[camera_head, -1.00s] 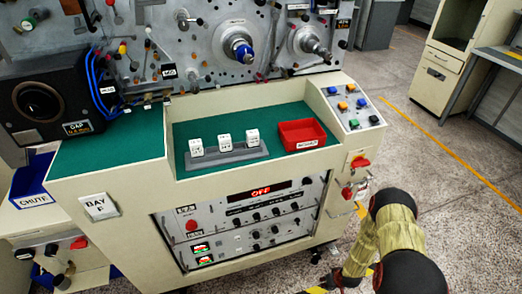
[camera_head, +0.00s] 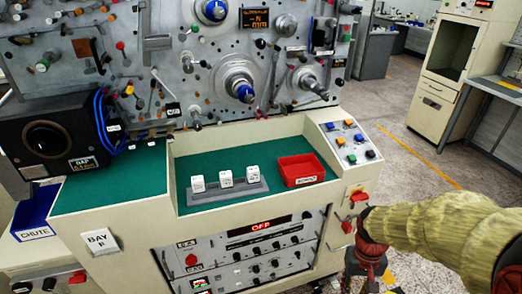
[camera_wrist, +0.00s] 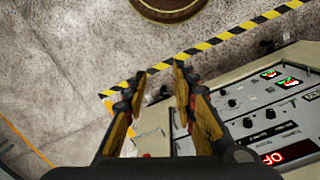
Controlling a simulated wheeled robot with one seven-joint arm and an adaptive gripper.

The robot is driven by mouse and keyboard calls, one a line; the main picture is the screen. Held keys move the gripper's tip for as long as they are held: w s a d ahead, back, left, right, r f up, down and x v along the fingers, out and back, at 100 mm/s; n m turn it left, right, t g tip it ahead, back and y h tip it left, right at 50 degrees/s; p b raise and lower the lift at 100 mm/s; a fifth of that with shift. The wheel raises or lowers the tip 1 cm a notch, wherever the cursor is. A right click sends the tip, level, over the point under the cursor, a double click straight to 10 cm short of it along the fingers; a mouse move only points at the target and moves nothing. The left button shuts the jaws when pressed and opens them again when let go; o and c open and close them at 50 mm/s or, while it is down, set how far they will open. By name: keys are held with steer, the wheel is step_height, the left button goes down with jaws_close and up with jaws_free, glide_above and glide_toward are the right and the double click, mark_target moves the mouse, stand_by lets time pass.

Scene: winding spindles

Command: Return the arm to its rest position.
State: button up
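My arm (camera_head: 435,232), in a yellowish sleeve with dark red joints, reaches in from the right edge of the head view. Its lower end hangs in front of the machine's right corner, and the fingers cannot be made out there. In the wrist view my gripper (camera_wrist: 159,73) points over the floor beside the front panel. Its two yellow-and-black fingers are apart with nothing between them, so it is open and empty.
The machine's green shelf (camera_head: 235,150) holds a grey rack (camera_head: 235,192) with three white blocks and a red tray (camera_head: 300,171). A red knob (camera_head: 358,197) is close to my arm. Striped tape (camera_wrist: 215,42) crosses the floor near a round brown object (camera_wrist: 170,8).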

steer(key=s+a+r+t+p, duration=0.1)
steer(key=s+a+r+t, duration=0.2)
steer(key=r, duration=0.9)
steer(key=s+a+r+n+t+p, duration=0.1)
steer(key=s+a+r+t+p, duration=0.1)
steer(key=r, duration=1)
steer(key=shift+s+a+t, duration=0.8)
steer(key=shift+a+t, duration=0.1)
steer(key=shift+a, duration=0.1)
steer(key=shift+r, duration=0.1)
steer(key=shift+c, duration=0.2)
